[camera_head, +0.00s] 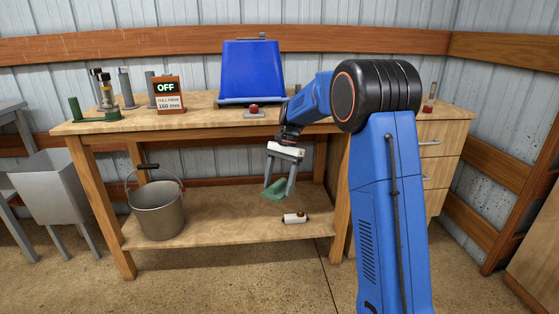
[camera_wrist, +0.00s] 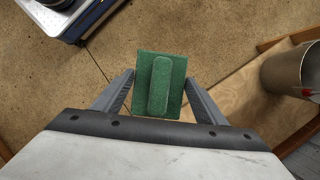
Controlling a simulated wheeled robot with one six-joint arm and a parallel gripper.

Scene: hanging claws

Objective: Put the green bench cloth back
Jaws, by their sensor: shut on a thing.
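The green bench cloth (camera_head: 273,190) is a flat green pad with a raised, rounded strip along its middle. My gripper (camera_head: 278,187) points down and is shut on it, in front of the workbench and above the level of the lower shelf. In the wrist view the cloth (camera_wrist: 161,88) sits between the two grey fingers of my gripper (camera_wrist: 160,80), with the raised strip facing the camera. The wrist view shows concrete floor and part of a wooden board beneath it. The cloth's underside is hidden.
A wooden workbench (camera_head: 200,123) carries a blue bin (camera_head: 252,68), a red button (camera_head: 254,108), an OFF sign (camera_head: 168,94) and a green stand (camera_head: 95,115). Its lower shelf (camera_head: 235,222) holds a metal bucket (camera_head: 157,211) and a small white cylinder (camera_head: 294,218). A grey hopper stands left.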

